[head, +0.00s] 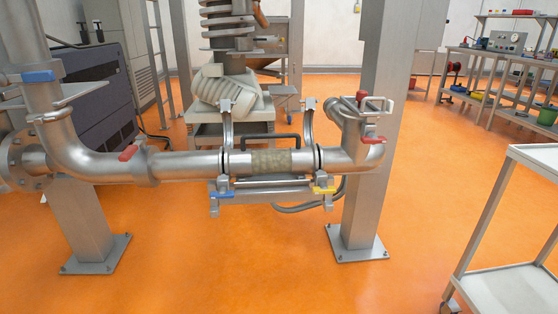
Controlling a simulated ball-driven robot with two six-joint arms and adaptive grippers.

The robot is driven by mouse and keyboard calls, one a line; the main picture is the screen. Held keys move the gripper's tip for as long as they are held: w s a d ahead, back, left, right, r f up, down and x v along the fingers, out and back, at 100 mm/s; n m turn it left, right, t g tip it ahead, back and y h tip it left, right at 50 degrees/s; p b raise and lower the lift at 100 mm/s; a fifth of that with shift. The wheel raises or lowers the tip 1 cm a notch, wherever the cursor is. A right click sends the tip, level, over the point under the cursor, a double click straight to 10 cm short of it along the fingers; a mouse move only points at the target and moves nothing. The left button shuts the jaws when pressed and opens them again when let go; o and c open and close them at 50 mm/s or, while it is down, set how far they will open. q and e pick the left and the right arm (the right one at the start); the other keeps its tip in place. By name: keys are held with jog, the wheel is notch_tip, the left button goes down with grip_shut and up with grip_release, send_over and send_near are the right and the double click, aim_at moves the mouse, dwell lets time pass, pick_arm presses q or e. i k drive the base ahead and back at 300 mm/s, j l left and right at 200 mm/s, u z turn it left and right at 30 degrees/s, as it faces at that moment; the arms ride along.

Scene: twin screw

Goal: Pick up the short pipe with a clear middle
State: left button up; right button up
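The short pipe (240,162) lies level in the metal pipe line, with a see-through, yellowish-brown middle (271,161). It sits between the left pipe run (185,165) and the right elbow (360,155). At its two ends, curved clamp arms (226,120) (307,122) stand upright, swung up off the pipe. Below it is a metal bracket with a blue handle (222,194) and a yellow handle (324,189). A dark handle bar (272,137) shows just behind the pipe. Neither of my grippers is in view.
Steel posts (85,215) (375,120) stand on the orange floor at either side. Red levers (129,153) (373,140) stick out from the pipe line. A white trolley (510,290) is at the front right. The floor in front is clear.

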aim_at(298, 160)
jog(key=z, duration=2.1)
jog(key=u, duration=2)
jog(key=i+l+u, duration=0.1)
jog(key=u, duration=0.3)
jog(key=l+u, duration=0.35)
jog(key=i+l+u, duration=0.1)
jog(key=l+u, duration=0.15)
jog(key=u, duration=0.15)
